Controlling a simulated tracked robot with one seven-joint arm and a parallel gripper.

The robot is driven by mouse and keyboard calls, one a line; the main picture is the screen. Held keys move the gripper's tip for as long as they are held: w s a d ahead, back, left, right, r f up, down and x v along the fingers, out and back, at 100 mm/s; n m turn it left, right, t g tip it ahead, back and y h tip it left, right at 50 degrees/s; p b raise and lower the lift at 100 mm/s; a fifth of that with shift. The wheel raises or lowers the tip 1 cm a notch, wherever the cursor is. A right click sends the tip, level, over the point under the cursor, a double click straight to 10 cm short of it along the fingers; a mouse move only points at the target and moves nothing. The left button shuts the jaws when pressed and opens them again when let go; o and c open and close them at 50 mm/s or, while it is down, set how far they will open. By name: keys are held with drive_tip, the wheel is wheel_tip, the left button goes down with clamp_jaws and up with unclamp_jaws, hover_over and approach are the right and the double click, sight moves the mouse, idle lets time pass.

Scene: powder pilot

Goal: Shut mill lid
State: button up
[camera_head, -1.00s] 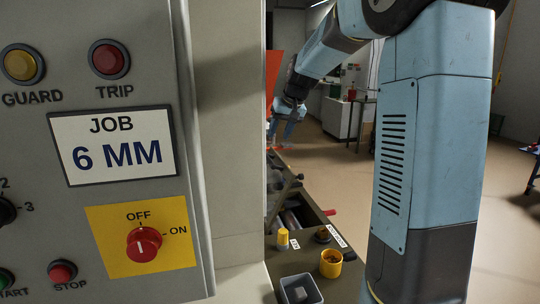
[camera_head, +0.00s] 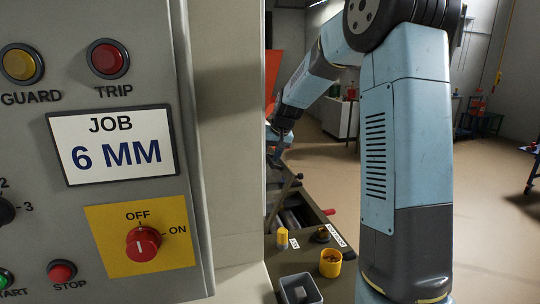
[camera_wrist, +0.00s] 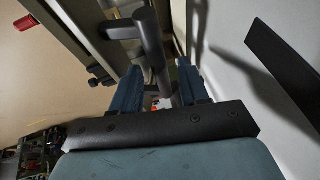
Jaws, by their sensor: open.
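In the wrist view my gripper (camera_wrist: 160,82) is open, its two blue fingers apart. A dark bar-shaped handle (camera_wrist: 150,42) with a cross piece at its top stands between and beyond the fingers. I cannot tell whether the fingers touch it. A grey machine body (camera_wrist: 85,22) lies behind it, but I cannot make out for sure which part is the mill lid. In the head view the end of my arm reaches down beside the panel's edge, and my fingertips are hardly visible there. A dark machine bed with rollers (camera_head: 291,219) shows below it.
A grey control panel (camera_head: 200,130) fills the left of the head view. A yellow cup (camera_head: 330,264), a grey bin (camera_head: 299,290) and a small yellow-topped item (camera_head: 282,238) stand at the bed's near end. A red handle (camera_wrist: 25,22) sticks out in the wrist view.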

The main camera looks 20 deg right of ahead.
drive_tip(key=shift+c, duration=0.2)
clamp_jaws()
idle(0.3)
drive_tip(key=shift+d+f+y, duration=0.15)
drive_tip(key=shift+d+y, duration=0.25)
drive_tip(key=shift+d, duration=0.35)
drive_tip(key=d+f+m+y, duration=0.1)
drive_tip(key=d+f+y, duration=0.2)
drive_tip(key=d+f, duration=0.2)
drive_tip(key=d+f+m+t+y, duration=0.1)
drive_tip(key=d+f+y, duration=0.3)
drive_tip(key=d+f, duration=0.2)
drive_tip(key=d+f+m+y, duration=0.1)
drive_tip(key=d+f+y, duration=0.2)
drive_tip(key=d+f, duration=0.2)
drive_tip(key=shift+d+f+y, duration=0.4)
drive_tip(key=shift+d, duration=0.2)
drive_tip(key=shift+d+f+t+y, duration=0.25)
drive_tip(key=shift+f+t+y, duration=0.15)
drive_tip(key=shift+f, duration=0.45)
drive_tip(key=shift+o, duration=0.2)
unclamp_jaws()
